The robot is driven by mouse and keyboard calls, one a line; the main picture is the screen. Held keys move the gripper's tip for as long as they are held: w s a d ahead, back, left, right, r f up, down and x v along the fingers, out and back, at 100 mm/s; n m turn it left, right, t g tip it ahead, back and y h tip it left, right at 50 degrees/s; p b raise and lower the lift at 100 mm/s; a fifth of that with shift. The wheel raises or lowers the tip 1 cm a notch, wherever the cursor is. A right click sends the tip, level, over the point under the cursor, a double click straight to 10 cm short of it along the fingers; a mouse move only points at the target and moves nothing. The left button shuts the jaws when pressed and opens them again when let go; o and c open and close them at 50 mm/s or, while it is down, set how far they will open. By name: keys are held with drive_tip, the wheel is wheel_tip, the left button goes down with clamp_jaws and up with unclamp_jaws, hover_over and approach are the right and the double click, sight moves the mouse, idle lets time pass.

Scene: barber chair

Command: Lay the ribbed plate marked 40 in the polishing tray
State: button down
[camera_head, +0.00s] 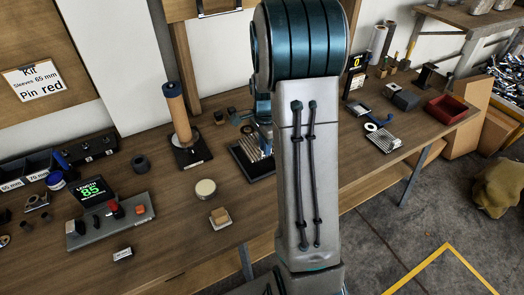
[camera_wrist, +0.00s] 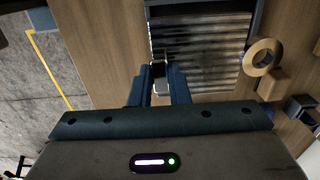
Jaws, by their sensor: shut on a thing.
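My gripper (camera_wrist: 160,78) is shut on a small pale metal part at the near edge of a ribbed plate (camera_wrist: 205,50) in the wrist view. The plate has shiny parallel ribs; no mark 40 is legible. A dark-rimmed tray (camera_wrist: 252,22) borders the ribs at the right. In the head view the ribbed plate (camera_head: 250,151) shows within the dark tray (camera_head: 239,163) on the bench, partly hidden by my arm. My gripper (camera_head: 266,147) is low over it, mostly covered. I cannot tell whether the plate rests fully on the tray floor.
A tan ring (camera_wrist: 263,57) lies close beside the tray. Another ribbed piece (camera_head: 382,139) lies farther right on the bench, near a red bin (camera_head: 446,108). A cork-coloured roller on a stand (camera_head: 178,115) and a round tin (camera_head: 205,188) stand left of the tray.

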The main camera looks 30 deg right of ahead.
drive_tip(key=shift+w+f+b, duration=0.15)
drive_tip(key=shift+f+b, duration=0.15)
drive_tip(key=shift+f, duration=0.35)
drive_tip(key=shift+f, duration=0.1)
drive_tip(key=shift+f+b, duration=2.35)
drive_tip(key=shift+f, duration=0.85)
drive_tip(key=c, duration=1.3)
unclamp_jaws()
drive_tip(key=shift+r, duration=0.1)
wheel_tip(320, 180, up, 14)
drive_tip(key=shift+f, duration=0.15)
